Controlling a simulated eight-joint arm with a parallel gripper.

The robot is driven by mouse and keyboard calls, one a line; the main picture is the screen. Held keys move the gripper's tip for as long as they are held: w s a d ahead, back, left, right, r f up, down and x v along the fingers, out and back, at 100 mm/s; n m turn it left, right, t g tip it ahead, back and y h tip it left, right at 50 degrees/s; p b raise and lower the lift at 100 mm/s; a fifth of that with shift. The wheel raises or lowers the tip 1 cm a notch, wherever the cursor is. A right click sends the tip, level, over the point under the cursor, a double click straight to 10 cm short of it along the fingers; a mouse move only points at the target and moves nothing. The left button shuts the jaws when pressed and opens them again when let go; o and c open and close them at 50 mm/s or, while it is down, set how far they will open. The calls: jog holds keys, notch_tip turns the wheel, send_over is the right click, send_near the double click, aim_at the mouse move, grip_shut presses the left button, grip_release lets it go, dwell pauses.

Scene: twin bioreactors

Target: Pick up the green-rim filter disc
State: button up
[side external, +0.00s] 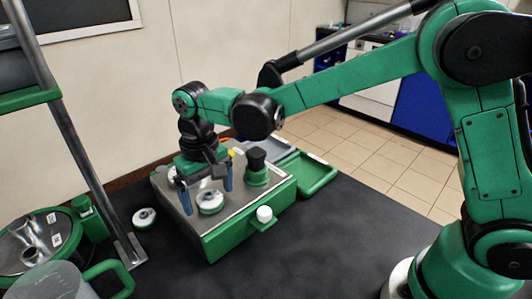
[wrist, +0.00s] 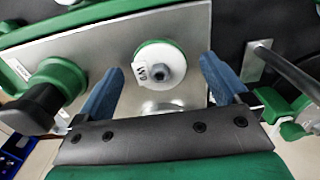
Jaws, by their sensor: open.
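The green-rim filter disc (wrist: 146,50) lies flat on the metal plate in the wrist view. It is white with a green edge, a grey centre fitting and a small white tag with dark marks. It also shows on the plate in the side view (side external: 210,203). My gripper (side external: 208,199) is open and empty, pointing down, with its blue fingers on either side of the disc in the picture. In the wrist view, the disc appears centred between the fingertips (wrist: 160,68), slightly beyond them. I cannot tell the exact height gap, and no contact shows.
The metal plate (side external: 238,203) tops a green box (side external: 232,236). A black-topped green knob (side external: 256,170) stands to the disc's right, and a white cap (side external: 264,214) at the box's front. Another white disc (side external: 144,217) lies on the dark table. A metal post (side external: 85,150) rises at left.

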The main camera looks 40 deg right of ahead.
aim_at(209, 195)
jog(key=c, duration=1.2)
jog(key=shift+r, duration=0.1)
notch_tip(209, 195, up, 20)
